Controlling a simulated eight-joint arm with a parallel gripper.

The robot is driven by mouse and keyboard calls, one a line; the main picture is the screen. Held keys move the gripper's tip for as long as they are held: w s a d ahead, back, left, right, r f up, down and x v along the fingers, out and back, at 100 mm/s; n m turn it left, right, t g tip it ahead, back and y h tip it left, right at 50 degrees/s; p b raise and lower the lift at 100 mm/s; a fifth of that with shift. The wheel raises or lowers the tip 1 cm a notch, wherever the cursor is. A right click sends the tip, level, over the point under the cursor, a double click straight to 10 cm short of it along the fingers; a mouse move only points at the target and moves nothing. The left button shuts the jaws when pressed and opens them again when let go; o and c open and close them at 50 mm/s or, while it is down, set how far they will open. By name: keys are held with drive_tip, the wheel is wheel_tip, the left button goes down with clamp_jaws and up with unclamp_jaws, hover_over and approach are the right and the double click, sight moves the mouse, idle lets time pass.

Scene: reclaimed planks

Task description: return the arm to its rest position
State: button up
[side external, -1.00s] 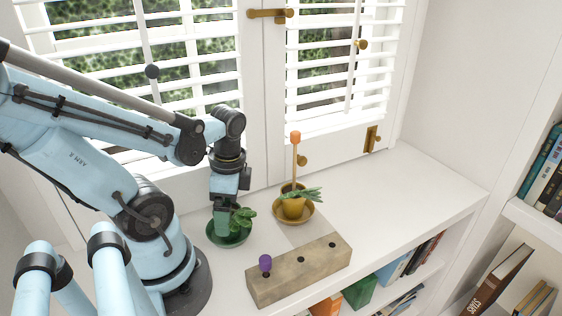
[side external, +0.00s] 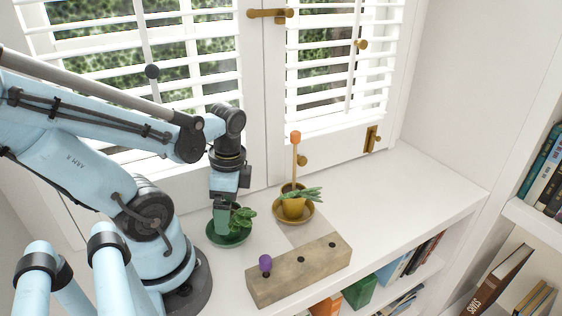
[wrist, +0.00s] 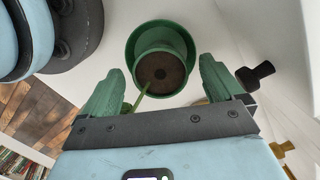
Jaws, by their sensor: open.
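My gripper (wrist: 160,92) is open, its two green fingers spread apart with nothing between them in the wrist view. In the side view my gripper (side external: 222,215) points down over the green pot (side external: 232,236), which stands in a green saucer at the left of the shelf top. The fingertips overlap the pot and its plant in that view, so I cannot tell whether they touch. In the wrist view the green pot (wrist: 140,62) with dark soil lies just beyond the fingers.
A yellow pot (side external: 293,207) with a plant and an orange-topped stake stands in a saucer to the right. A wooden block (side external: 298,272) with holes holds a purple-topped peg (side external: 265,263) at the front. The window (side external: 330,65) is behind. The right shelf top is clear.

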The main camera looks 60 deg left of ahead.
wheel_tip(320, 180, up, 10)
drive_tip(key=w+r, duration=0.1)
drive_tip(key=shift+s+f, duration=0.2)
drive_tip(key=shift+f, duration=1.9)
drive_tip(key=shift+s+f, duration=0.2)
drive_tip(key=shift+f, duration=1.9)
drive_tip(key=shift+s+f, duration=0.2)
drive_tip(key=shift+f, duration=1.9)
drive_tip(key=shift+r, duration=1.7)
drive_tip(key=d+r+n, duration=0.5)
drive_tip(key=d+r, duration=0.5)
drive_tip(key=d, duration=0.1)
drive_tip(key=shift+s+d+n+h, duration=0.3)
drive_tip(key=shift+d, duration=0.05)
